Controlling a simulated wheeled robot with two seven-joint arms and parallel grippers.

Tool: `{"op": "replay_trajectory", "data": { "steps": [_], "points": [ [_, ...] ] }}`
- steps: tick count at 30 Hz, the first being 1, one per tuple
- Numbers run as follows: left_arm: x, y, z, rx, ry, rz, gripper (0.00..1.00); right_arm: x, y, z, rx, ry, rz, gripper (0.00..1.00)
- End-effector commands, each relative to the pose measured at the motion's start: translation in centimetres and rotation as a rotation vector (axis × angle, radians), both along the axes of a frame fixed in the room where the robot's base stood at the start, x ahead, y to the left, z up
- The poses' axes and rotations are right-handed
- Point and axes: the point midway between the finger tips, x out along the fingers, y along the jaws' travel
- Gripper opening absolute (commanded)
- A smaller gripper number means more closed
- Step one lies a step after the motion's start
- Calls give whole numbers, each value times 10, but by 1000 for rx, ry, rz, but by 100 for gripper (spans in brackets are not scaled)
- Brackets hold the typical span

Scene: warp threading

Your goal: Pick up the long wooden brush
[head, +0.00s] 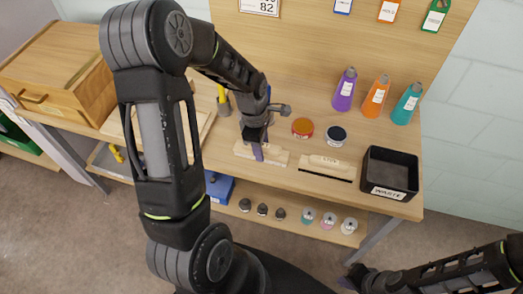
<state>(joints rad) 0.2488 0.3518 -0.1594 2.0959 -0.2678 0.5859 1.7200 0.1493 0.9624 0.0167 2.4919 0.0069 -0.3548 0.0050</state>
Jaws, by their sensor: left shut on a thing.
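A long pale wooden brush (275,156) lies on the wooden table near its front edge. My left gripper (258,151) points down onto its middle and is shut on it. The fingers cover part of the brush, and I cannot tell whether it is clear of the table. A similar pale wooden brush (327,166) with a dark lower edge lies to the right, apart from the gripper. My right gripper (349,282) is low at the bottom right, away from the table; its jaw opening is not clear.
A red-topped jar (303,128) and a dark-topped jar (336,136) stand behind the brushes. A black waste bin (388,174) is at the right edge. Purple (345,90), orange (375,96) and teal (406,104) bottles stand at the back. A lower shelf (270,222) holds small jars.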

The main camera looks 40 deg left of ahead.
Motion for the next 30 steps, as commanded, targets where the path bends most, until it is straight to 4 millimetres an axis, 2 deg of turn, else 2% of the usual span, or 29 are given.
{"op": "replay_trajectory", "data": {
  "steps": [2, 12, 23, 26, 30],
  "points": [
    [0, 0, 0, 0, 0, 0, 28, 0, 0, 0, 0, 0, 0, 0],
    [0, 0, 0, 0, 0, 0, 0, 0, 0, 0, 0, 0, 0, 0],
    [0, 0, 1, 1, -2, 0, 0, 0, 0, 0, 0, 0, 0, 0],
    [1, 0, 7, 1, -4, -1, 0, 0, 0, -1, 0, 0, 0, 0],
    [2, 1, 24, 2, -6, 1, 0, 0, 0, -3, 1, -1, 1, 0]
  ]
}}
